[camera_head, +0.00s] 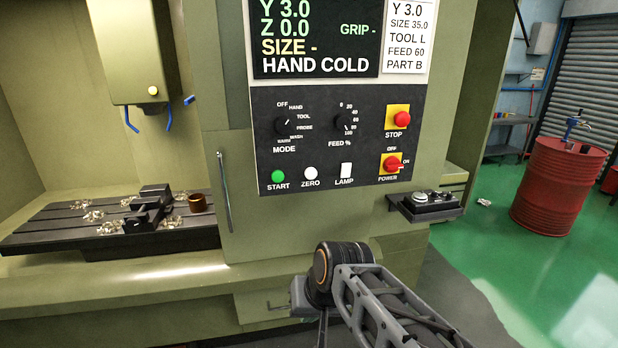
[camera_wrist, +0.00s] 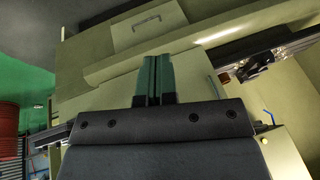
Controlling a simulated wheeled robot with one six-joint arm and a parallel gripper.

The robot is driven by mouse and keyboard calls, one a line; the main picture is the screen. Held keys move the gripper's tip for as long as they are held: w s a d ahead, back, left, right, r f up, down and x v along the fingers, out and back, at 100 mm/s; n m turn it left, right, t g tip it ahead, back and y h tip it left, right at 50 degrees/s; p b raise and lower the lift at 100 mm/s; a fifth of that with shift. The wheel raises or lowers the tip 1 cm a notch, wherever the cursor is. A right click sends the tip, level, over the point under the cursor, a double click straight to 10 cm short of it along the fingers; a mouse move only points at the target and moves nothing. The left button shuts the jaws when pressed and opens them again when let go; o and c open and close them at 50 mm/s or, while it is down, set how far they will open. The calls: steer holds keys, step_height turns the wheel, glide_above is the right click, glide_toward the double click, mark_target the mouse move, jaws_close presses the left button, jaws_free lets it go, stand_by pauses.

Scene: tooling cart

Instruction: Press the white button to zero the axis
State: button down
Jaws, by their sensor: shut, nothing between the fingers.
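The white round button (camera_head: 310,173), labelled ZERO, sits low on the black control panel (camera_head: 362,110) in the head view. The white button cannot be seen in the wrist view.
The panel also has a MODE knob (camera_head: 288,125), a FEED knob (camera_head: 346,122), a red STOP button (camera_head: 402,118) and a red POWER switch (camera_head: 392,163). A small shelf (camera_head: 428,208) juts out at right. A door handle (camera_head: 224,190) is at left. The display reads HAND COLD.

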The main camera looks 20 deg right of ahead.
mark_target(315, 178)
steer(key=w+d+r+m+t+y+b, duration=0.3)
steer(key=w+d+r+m+t+y, duration=0.4)
steer(key=w+d+r+m+t, duration=0.3)
steer(key=w+r+m, duration=0.4)
steer(key=r+m, duration=0.1)
steer(key=m, duration=0.1)
steer(key=shift+w+d+y+b, duration=0.25)
steer(key=shift+w+y+b, duration=0.1)
steer(key=shift+y, duration=0.05)
steer(key=shift+w, duration=0.1)
steer(key=shift+w+d+f+p, duration=0.1)
steer(key=shift+w+d+p, duration=0.3)
steer(key=shift+w, duration=1)
steer(key=shift+w+d+r+p, duration=0.15)
steer(key=shift+w+p, duration=0.4)
steer(key=shift+w, duration=0.9)
steer(key=shift+w+d+f+p, duration=0.15)
steer(key=shift+w+d+p, duration=0.25)
steer(key=shift+w, duration=1)
steer(key=shift+w+a, duration=0.1)
steer(key=shift+w, duration=0.3)
steer(key=shift+w+d, duration=0.2)
steer(key=shift+w, duration=0.3)
